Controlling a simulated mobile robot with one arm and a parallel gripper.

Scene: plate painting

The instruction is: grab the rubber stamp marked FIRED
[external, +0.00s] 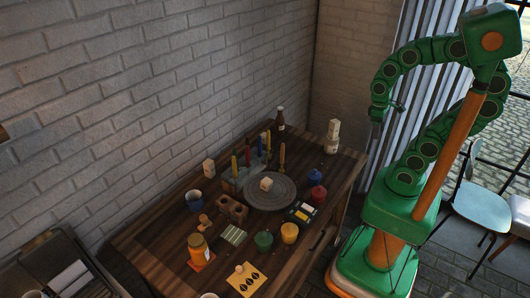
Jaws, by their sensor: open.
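A small wooden knobbed object (204,222), which looks like a rubber stamp, is on the left part of the table. A pale knobbed piece (239,269) on a yellow card near the front edge also looks stamp-like. No FIRED marking can be read on either at this size. My gripper (387,111) is open and empty. It hangs high at the upper right, beyond the table's right side, well apart from everything on the tabletop.
A grey round plate (288,194) holds a pale block (266,184). The wooden table (332,184) is crowded.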

